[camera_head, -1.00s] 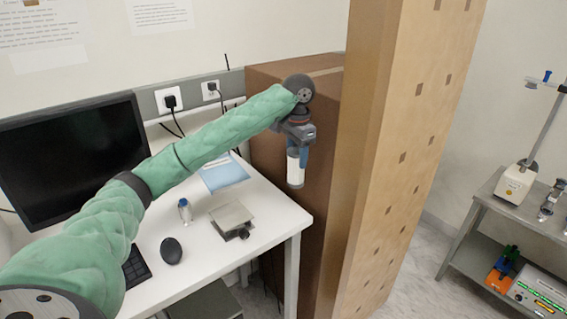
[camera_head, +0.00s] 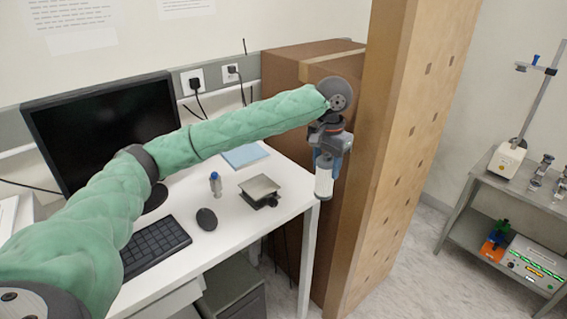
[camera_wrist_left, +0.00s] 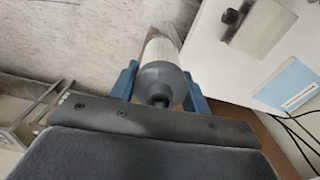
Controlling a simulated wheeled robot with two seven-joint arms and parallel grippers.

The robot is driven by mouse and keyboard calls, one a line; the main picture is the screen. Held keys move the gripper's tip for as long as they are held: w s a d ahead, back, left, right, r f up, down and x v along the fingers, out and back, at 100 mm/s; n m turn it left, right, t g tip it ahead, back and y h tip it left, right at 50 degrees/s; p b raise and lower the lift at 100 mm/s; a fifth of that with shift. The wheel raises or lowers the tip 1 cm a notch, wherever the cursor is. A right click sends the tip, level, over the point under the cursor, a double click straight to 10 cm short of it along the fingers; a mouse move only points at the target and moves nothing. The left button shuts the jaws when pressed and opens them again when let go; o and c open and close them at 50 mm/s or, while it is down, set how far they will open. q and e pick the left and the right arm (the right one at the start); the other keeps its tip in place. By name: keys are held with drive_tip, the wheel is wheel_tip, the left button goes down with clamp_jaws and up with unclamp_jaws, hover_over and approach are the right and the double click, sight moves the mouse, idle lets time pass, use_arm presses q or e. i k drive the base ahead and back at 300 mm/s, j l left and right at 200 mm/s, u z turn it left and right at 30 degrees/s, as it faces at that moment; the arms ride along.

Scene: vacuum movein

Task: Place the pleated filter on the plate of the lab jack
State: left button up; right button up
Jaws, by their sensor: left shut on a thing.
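The pleated filter (camera_head: 323,183) is a white cylinder with a grey end, held upright in my left gripper (camera_head: 325,165). The gripper hangs just past the desk's right edge, in front of the cardboard boxes. In the left wrist view the filter (camera_wrist_left: 160,75) sits between the blue fingers (camera_wrist_left: 160,88), its grey end towards the camera. The lab jack (camera_head: 260,188) stands low on the white desk, left of the gripper and apart from it; its grey plate faces up and is bare. The lab jack (camera_wrist_left: 260,28) also shows at the wrist view's top right. My right gripper is not in view.
A metal cart (camera_head: 495,215) is further right.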

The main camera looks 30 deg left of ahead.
sight(260, 185)
drive_tip(key=i+l+u, duration=0.2)
drive_tip(key=u, duration=0.15)
drive_tip(key=i+l+u, duration=0.25)
drive_tip(key=u, duration=0.15)
drive_tip(key=i+l+u, duration=0.2)
drive_tip(key=l+u, duration=0.15)
